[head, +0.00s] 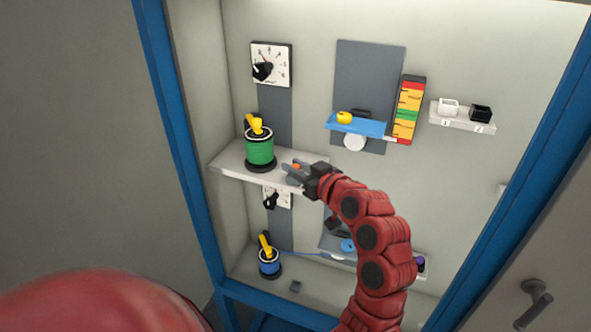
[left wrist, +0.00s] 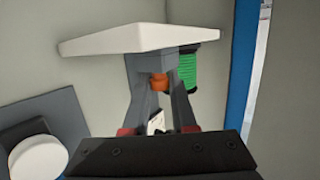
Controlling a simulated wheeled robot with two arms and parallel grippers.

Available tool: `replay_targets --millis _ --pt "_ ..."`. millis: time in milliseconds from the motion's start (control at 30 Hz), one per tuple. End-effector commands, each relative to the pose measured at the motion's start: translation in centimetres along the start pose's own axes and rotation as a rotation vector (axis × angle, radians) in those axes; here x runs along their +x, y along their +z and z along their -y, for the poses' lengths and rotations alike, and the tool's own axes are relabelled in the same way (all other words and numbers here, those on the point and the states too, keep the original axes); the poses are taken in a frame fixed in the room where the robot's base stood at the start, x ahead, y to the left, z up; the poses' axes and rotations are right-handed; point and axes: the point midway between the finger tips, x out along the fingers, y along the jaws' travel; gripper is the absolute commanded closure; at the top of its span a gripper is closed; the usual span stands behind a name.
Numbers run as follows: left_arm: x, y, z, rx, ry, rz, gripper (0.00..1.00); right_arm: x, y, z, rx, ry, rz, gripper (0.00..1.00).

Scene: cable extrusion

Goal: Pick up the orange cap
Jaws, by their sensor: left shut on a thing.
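The orange cap (head: 297,166) is a small bright piece at my left gripper's fingertips, at the front edge of the upper shelf in the head view. My left gripper (head: 293,170) is shut on it. In the left wrist view the orange cap (left wrist: 160,82) sits between the two grey fingers of the left gripper (left wrist: 161,88). The fingers partly cover the cap. I cannot tell whether it touches anything else. My right gripper is not in view.
A green spool (head: 260,148) stands on the upper shelf (head: 228,160), left of the gripper. A blue spool (head: 268,263) stands below. A blue platform (head: 358,126) with a yellow piece (head: 344,117) and a striped gauge (head: 408,110) are to the upper right.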

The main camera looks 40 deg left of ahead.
Motion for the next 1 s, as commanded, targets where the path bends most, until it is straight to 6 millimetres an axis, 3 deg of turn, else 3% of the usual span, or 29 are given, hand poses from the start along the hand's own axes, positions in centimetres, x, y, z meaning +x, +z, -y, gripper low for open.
replay_targets --millis 400,800,1000 --pt "-0.9 -3.0 0.1 -0.006 0.003 -0.002 1.0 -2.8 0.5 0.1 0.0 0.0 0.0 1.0" --pt "-9.2 -1.9 6.0 -0.007 0.007 -0.001 1.0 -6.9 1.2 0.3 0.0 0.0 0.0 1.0" --pt "-12.3 -1.9 8.2 -0.003 0.004 0.0 1.0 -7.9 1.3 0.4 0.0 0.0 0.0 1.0"
